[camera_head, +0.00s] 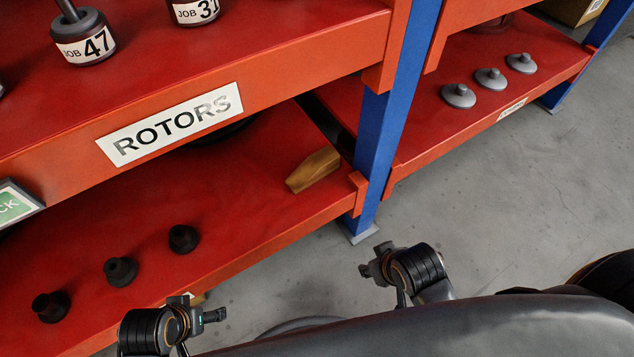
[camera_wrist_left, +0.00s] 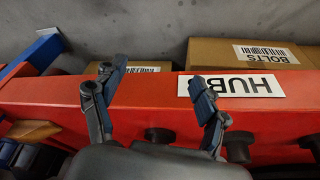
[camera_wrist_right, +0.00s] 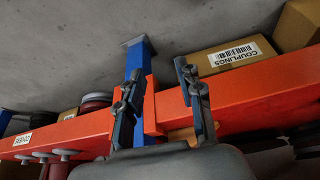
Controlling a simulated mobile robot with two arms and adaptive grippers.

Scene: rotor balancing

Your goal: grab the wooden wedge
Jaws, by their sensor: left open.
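The wooden wedge (camera_head: 313,170) lies on the red lower shelf (camera_head: 235,190), near its right end beside the blue post. It also shows at the left edge of the left wrist view (camera_wrist_left: 33,130), and a tan piece of it seems to show behind the fingers in the right wrist view (camera_wrist_right: 182,135). My left gripper (camera_wrist_left: 155,85) is open and empty, with its fingers apart over the shelf front. My right gripper (camera_wrist_right: 160,80) has its fingers apart with nothing between them. Both are clear of the wedge. In the head view the fingertips are hard to make out.
Several dark hubs (camera_head: 121,271) stand left of the wedge. The upper shelf (camera_head: 300,45) with the ROTORS label overhangs the lower one. A blue post (camera_head: 385,130) stands just right of the wedge. Grey covers (camera_head: 490,78) sit on the neighbouring shelf. The floor in front is clear.

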